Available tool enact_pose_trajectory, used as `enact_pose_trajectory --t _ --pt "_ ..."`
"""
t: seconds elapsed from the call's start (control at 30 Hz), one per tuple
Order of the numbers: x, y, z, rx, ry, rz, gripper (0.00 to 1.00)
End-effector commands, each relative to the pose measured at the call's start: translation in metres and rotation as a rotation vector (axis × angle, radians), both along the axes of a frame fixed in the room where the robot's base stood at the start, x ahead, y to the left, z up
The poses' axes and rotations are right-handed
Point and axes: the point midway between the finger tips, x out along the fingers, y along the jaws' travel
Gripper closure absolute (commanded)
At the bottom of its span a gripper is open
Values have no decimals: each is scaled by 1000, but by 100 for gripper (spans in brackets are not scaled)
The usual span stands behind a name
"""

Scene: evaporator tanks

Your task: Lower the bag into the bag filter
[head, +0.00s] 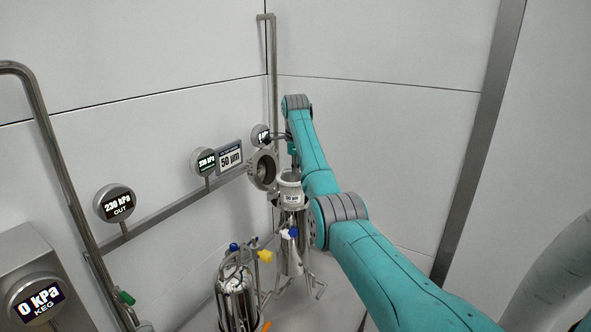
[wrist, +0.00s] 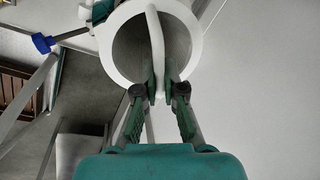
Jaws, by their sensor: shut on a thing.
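The bag (head: 289,187) has a white ring top with a small label and hangs upright at the bag filter (head: 291,219), a steel housing on legs. I cannot tell how deep it sits in the housing. In the wrist view the bag's white ring (wrist: 107,58) is seen from above, with a white handle strip across its opening. My gripper (wrist: 159,90) is shut on that handle at the ring's near side. In the head view my arm partly hides the gripper. The filter's round lid (head: 263,170) stands swung open at the left.
Gauges line the left wall, with a "50 µm" sign (head: 230,158) near the filter. A steel keg (head: 236,300) with blue and yellow fittings stands in front. A blue-handled valve (wrist: 43,43) shows left of the ring. Vertical pipe (head: 272,60) rises behind.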

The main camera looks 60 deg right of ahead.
Motion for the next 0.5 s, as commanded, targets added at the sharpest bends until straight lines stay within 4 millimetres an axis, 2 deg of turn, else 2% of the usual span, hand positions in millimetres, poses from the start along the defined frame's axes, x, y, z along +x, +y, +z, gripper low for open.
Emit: enact_pose_trajectory --t 0.5 --pt "0 0 -8 0 0 0 100"
